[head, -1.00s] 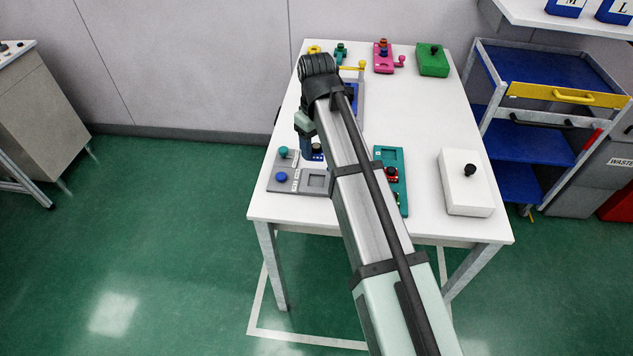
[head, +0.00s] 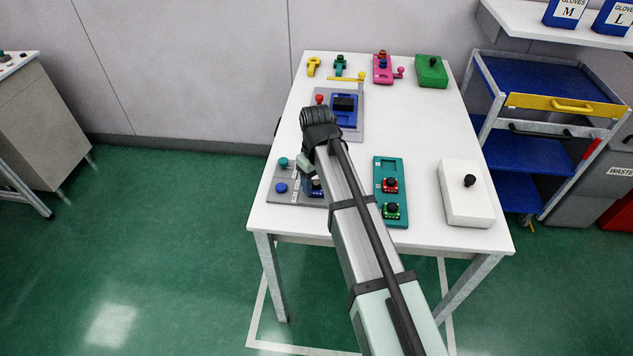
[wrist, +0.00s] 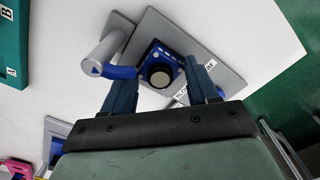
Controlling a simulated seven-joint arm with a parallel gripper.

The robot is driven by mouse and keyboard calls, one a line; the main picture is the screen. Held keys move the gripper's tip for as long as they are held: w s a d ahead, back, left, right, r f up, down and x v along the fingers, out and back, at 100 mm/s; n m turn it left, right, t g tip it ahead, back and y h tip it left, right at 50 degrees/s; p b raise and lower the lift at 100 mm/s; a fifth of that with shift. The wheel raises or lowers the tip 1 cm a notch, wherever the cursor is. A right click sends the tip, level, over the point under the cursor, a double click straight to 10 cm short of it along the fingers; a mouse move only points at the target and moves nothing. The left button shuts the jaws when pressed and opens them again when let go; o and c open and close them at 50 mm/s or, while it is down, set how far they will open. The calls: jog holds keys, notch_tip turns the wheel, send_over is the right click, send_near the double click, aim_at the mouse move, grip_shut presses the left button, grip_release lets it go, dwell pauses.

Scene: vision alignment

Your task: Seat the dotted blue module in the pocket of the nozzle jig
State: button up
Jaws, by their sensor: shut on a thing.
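The pocket is covered; I cannot tell how deep the module sits. A grey cylinder (wrist: 104,50) with a blue curved piece is beside the module.
The jig carries teal (head: 283,162) and blue (head: 281,187) knobs. Right of my arm are a teal board (head: 380,167) with red and green modules and a white box (head: 455,200). Behind stands another grey jig (head: 356,130) with a blue unit. Coloured parts line the back edge.

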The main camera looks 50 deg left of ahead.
aim_at(317, 183)
jog(key=shift+f, duration=0.25)
jog(key=shift+f, duration=0.1)
jog(key=o, duration=1.1)
jog(key=shift+c, duration=0.2)
notch_tip(317, 183, up, 12)
dwell(0.5)
